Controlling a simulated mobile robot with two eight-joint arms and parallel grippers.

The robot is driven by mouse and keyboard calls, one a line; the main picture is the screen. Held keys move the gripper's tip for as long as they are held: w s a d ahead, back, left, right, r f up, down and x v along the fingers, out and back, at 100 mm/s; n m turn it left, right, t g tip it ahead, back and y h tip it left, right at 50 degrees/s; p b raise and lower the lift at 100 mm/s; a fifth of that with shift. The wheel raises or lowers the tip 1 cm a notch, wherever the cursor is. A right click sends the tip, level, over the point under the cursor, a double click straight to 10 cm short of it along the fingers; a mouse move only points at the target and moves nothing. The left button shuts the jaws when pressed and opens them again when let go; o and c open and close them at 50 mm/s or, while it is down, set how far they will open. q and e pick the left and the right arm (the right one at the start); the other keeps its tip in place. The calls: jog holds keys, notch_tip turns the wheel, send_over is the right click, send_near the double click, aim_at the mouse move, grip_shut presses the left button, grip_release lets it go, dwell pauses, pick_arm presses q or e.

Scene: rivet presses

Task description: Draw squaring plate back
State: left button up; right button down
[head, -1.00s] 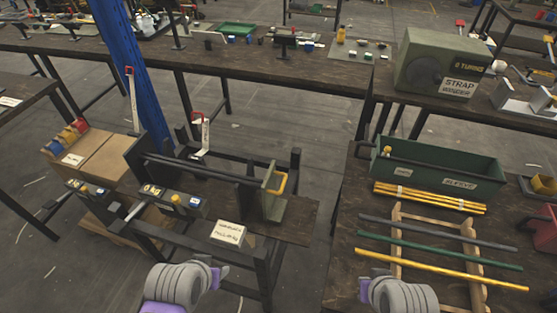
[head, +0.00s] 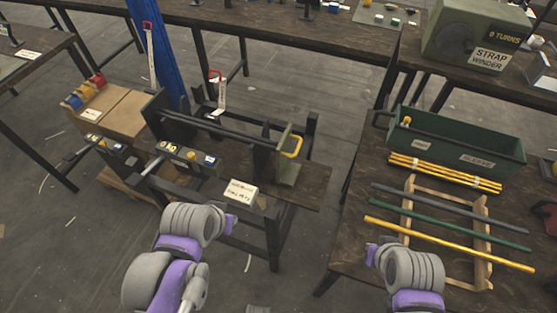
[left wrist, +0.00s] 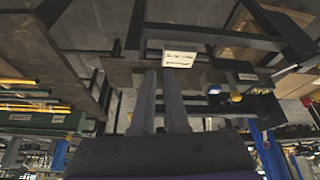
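The squaring plate appears to be the upright grey-green plate (head: 287,168) with a yellow loop handle (head: 293,146), at the right end of the dark press frame (head: 215,132). My left arm's wrist ends at a purple part (head: 230,223) in the head view, in front of and below the plate, clearly apart from it. In the left wrist view my left gripper (left wrist: 160,82) shows two grey fingers with a gap between them and nothing held. I cannot make out the plate there. My right wrist's purple end (head: 372,256) shows at the right bench edge; its fingers cannot be made out.
A white label card (head: 241,192) sits on the press bench's front edge. Black boxes with knobs (head: 188,157) stand at its left. The right bench holds a green bin (head: 460,150), yellow rods (head: 445,172) and a wooden rack (head: 482,245) with bars. Open floor separates the benches.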

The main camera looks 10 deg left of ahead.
pick_arm(q)
jog(key=w+h, duration=0.1)
jog(key=w, duration=0.2)
jog(key=w+m+g+h+b, duration=0.1)
jog(key=w, duration=0.7)
jog(key=shift+w+d+g+h, duration=0.2)
jog(key=shift+d+g+h, duration=0.1)
jog(key=shift+d+h, duration=0.1)
grip_shut()
jog(key=w+a+f+m+h+b, duration=0.2)
jog(key=w+f+h, duration=0.15)
jog(key=w, duration=0.75)
jog(key=x, duration=1)
jog(key=shift+f, duration=0.15)
jog(key=shift+d, duration=0.15)
jog(key=s+d+b, duration=0.1)
jog(key=s+d, duration=0.1)
jog(key=d, duration=1.1)
jog(key=shift+s+d+b, duration=0.2)
jog(key=shift+s+b, duration=0.1)
jog(key=shift+s, duration=0.05)
jog(key=shift+d, duration=0.1)
